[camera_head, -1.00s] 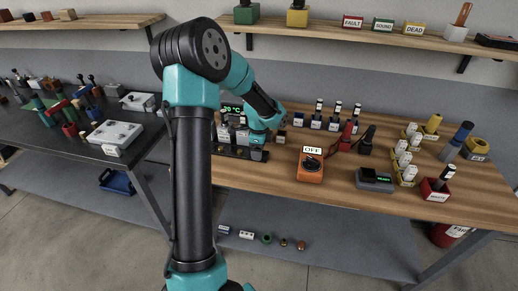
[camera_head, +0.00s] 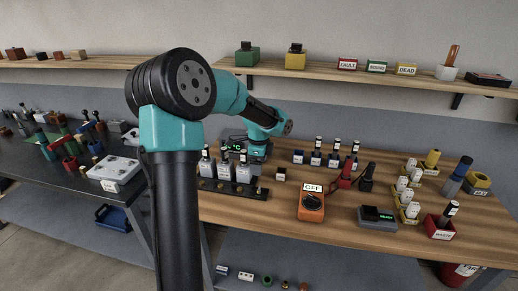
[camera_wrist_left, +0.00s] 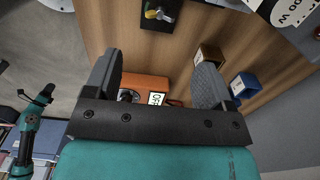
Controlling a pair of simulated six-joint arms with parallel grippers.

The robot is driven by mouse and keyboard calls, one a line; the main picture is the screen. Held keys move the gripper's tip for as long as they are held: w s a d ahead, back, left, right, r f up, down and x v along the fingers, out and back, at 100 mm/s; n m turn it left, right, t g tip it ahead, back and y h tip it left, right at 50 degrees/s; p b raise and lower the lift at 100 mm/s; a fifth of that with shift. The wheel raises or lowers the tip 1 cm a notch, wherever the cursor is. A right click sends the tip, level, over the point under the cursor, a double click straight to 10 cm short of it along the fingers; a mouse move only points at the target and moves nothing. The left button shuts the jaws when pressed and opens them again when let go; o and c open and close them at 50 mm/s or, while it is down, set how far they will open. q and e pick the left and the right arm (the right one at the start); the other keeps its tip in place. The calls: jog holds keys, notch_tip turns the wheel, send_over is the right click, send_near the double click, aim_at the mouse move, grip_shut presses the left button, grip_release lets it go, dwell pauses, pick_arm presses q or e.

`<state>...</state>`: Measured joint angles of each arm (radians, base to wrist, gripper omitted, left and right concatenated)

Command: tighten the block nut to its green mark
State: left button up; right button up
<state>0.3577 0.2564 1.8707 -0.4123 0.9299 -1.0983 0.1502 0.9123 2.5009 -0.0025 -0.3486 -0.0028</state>
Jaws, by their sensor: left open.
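In the head view a black rail (camera_head: 236,190) with grey blocks (camera_head: 243,173) stands on the wooden bench, with small brass nuts (camera_head: 221,185) along its front. I cannot tell which is the block nut, and no green mark can be made out. The left wrist view shows a dark block (camera_wrist_left: 157,24) with a brass-yellow piece (camera_wrist_left: 160,14) at the top edge, beyond my fingertips. My left gripper (camera_wrist_left: 158,68) is open and empty, fingers apart, above the bench. Its fingers are hidden in the head view. My right gripper is not in view.
An orange meter (camera_head: 311,204) reading OFF stands right of the rail; in the wrist view (camera_wrist_left: 145,84) it appears between my fingers. Red and black clamps (camera_head: 345,174), a grey device (camera_head: 377,217) and several small blocks crowd the bench's right side. Some wood near the front is bare.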

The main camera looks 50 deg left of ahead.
pick_arm(q)
notch_tip(320, 180, up, 6)
jog(key=shift+r, duration=0.2)
dwell(0.4)
